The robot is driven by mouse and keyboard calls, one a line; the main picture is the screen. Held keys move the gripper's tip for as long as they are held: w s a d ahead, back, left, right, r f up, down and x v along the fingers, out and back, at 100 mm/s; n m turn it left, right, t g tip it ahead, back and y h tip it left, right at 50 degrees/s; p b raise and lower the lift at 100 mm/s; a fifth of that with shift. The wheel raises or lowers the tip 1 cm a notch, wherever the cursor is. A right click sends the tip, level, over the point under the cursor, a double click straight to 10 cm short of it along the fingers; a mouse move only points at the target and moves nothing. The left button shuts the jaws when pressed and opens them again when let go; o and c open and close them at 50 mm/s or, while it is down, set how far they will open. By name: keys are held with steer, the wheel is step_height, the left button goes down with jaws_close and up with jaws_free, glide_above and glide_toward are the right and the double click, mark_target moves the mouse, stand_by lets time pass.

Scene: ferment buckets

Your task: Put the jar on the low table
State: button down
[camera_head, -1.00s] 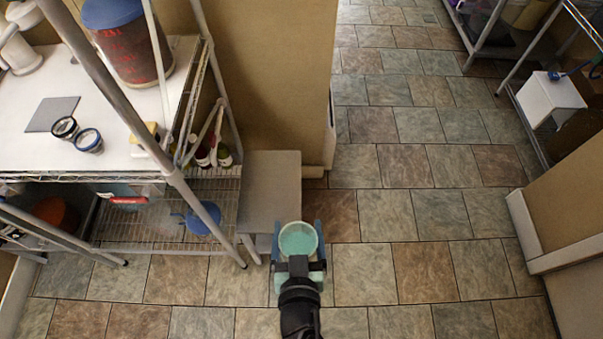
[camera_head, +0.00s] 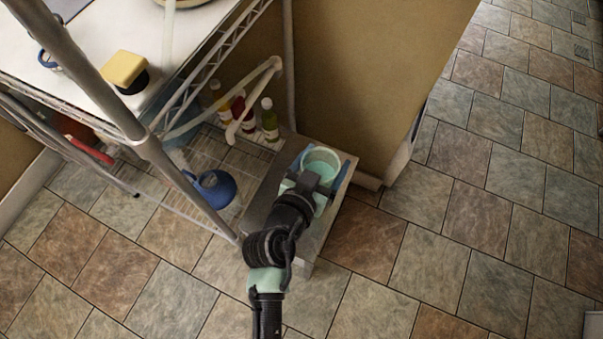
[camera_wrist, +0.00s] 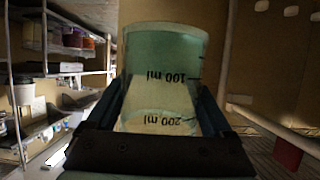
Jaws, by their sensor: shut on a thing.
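The jar (camera_head: 325,160) is a pale green, see-through cup with an open round top. In the wrist view the jar (camera_wrist: 165,80) fills the middle, with printed 100 ml and 200 ml marks that read upside down. My gripper (camera_head: 318,172) is shut on the jar, with a blue finger on each side. The low table (camera_head: 262,197) is a small grey stand beside the wire rack. The jar and gripper overlap the table's far part in the head view. I cannot tell whether the jar touches the top, as its base is hidden.
The wire rack (camera_head: 150,150) stands close on the left. Its lower shelf holds several small bottles (camera_head: 269,120) and a blue item (camera_head: 213,190). A tan wall (camera_head: 375,80) rises behind the table.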

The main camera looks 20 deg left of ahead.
mark_target(310, 159)
steer(key=shift+m, duration=0.3)
steer(key=w+a+f+b, duration=0.1)
steer(key=f+b, duration=0.3)
steer(key=f, duration=0.1)
steer(key=w+a+f+b, duration=0.1)
steer(key=a+f+b, duration=0.1)
steer(key=f+b, duration=0.3)
steer(key=w+a+f+b, duration=0.1)
steer(key=a+f+b, duration=0.1)
steer(key=f+b, duration=0.2)
step_height(310, 159, down, 3)
steer(key=shift+w+r, duration=0.1)
steer(key=shift+f+b, duration=0.2)
steer(key=shift+b, duration=0.15)
jaws_free()
steer(key=shift+d, duration=0.1)
